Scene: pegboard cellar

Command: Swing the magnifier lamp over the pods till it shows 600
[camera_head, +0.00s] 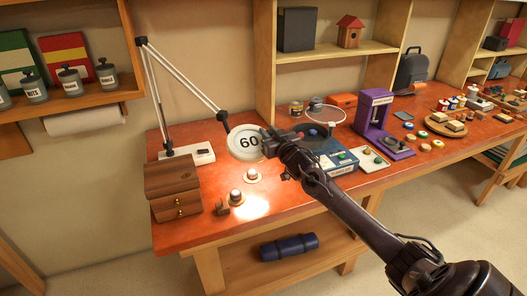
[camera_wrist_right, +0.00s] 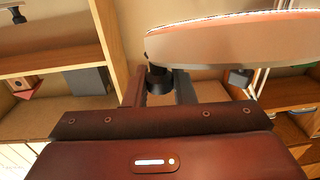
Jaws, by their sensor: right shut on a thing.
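The magnifier lamp's round white head (camera_head: 238,152) hangs above the left part of the orange table, on a thin jointed arm (camera_head: 185,80) from a white base. Its face reads "60"; my right gripper covers its right edge, so I cannot tell whether another digit follows. My right gripper (camera_head: 268,139) is shut on a dark handle (camera_wrist_right: 157,78) at the head's side; the head's rim (camera_wrist_right: 235,45) fills the upper right of the wrist view. My left gripper is not in view.
A small wooden drawer box (camera_head: 172,184) stands left of the pods, with a small brown object (camera_head: 222,209) nearby. Right of the lamp are a blue box (camera_head: 327,162), a tray (camera_head: 371,160) and a purple stand (camera_head: 375,112). A shelf with jars (camera_head: 70,80) hangs at upper left.

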